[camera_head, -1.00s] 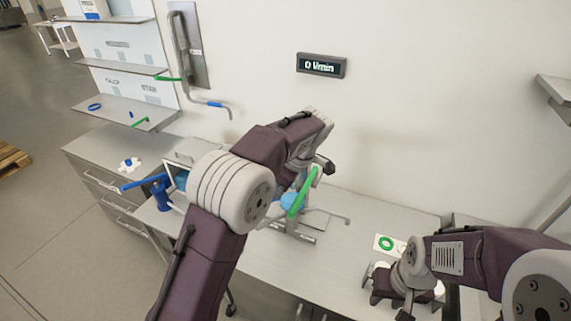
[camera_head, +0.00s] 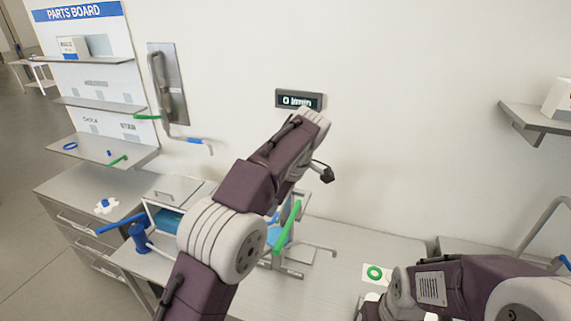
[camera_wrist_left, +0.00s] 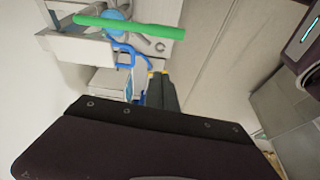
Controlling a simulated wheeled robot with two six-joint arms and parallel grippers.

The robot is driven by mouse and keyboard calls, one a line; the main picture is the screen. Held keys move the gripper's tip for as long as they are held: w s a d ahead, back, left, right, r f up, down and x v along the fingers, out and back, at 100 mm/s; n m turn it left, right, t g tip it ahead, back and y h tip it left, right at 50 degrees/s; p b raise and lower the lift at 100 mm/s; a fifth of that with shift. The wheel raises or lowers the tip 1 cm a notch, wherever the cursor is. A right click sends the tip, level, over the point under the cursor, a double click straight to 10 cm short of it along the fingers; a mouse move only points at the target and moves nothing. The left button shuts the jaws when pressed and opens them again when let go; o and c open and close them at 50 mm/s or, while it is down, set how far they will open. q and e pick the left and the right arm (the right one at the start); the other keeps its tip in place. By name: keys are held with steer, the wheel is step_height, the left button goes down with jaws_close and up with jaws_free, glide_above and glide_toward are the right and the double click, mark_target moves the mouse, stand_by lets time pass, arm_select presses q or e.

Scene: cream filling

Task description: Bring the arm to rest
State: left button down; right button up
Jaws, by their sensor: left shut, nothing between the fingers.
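My left arm rises from the bottom of the head view and bends over the workbench (camera_head: 345,275). Its gripper (camera_head: 325,174) shows small and dark in front of the wall, beyond the wrist. In the left wrist view the gripper (camera_wrist_left: 158,74) has its dark fingers together, with yellow tips and nothing held. A green handle (camera_head: 287,228) on a bench device stands below the left forearm; it also shows in the left wrist view (camera_wrist_left: 130,26). My right arm lies low at the right, and its gripper is mostly cut off by the bottom edge.
A blue-handled device (camera_head: 140,235) stands on the bench left of my arm. A parts board (camera_head: 85,50) with shelves is at the far left. A wall display (camera_head: 300,99) hangs above. A card with a green ring (camera_head: 375,273) lies near my right arm. A shelf (camera_head: 535,125) juts out at right.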

arm_select(q)
steer(key=s+a+f+n+g+b, duration=0.1)
steer(key=s+a+f+b, duration=0.2)
steer(key=a+f+b, duration=0.2)
steer(key=s+a+f+g+b, duration=0.1)
steer(key=s+a+f+b, duration=0.3)
steer(key=a+f+b, duration=0.15)
steer(key=s+f+m+h+b, duration=0.1)
steer(key=s+f+m, duration=0.3)
steer(key=f, duration=0.3)
steer(key=s+f+m+t+h+b, duration=0.1)
steer(key=s+f+m, duration=0.4)
steer(key=f, duration=0.3)
steer(key=s+f+m+h+b, duration=0.1)
steer(key=s+f+m+h, duration=0.1)
steer(key=s+f+m, duration=0.2)
step_height(320, 180, down, 4)
steer(key=shift+s+d+r+m+t, duration=0.2)
steer(key=shift+d+m+t, duration=0.25)
steer(key=shift+m, duration=0.55)
